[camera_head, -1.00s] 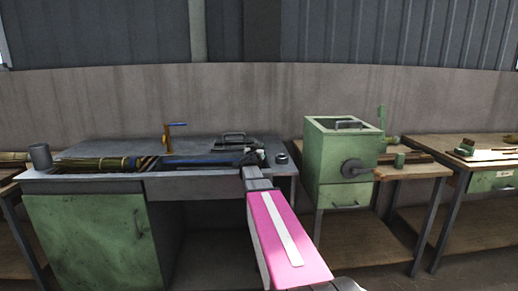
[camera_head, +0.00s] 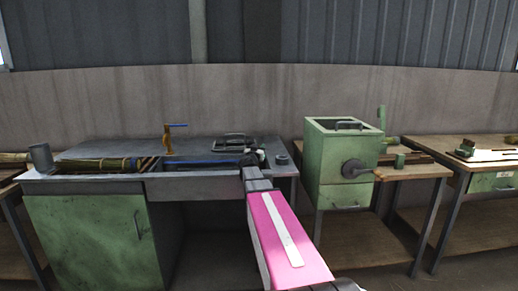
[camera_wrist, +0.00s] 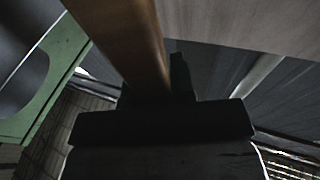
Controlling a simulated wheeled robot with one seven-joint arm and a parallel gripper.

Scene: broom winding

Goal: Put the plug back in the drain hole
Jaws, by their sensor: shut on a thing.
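My gripper (camera_head: 253,158) is at the right end of the long trough in the grey bench. In the wrist view my gripper (camera_wrist: 178,80) is dark, with a brown wooden-looking bar (camera_wrist: 128,40) running down to its fingers; it appears shut on this bar. I cannot tell whether the bar belongs to the plug. The drain hole is not visible; my gripper and the trough's front wall hide part of the trough (camera_head: 200,175). A small dark round piece (camera_head: 281,160) lies on the bench to the right of my gripper; I cannot tell what it is.
A brass tap with a blue lever (camera_head: 168,138) stands behind the trough. A dark handled piece (camera_head: 233,143) lies behind my gripper. A straw bundle (camera_head: 95,165) and a grey cup (camera_head: 41,157) are at the left. A green cranked box (camera_head: 335,155) stands at the right.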

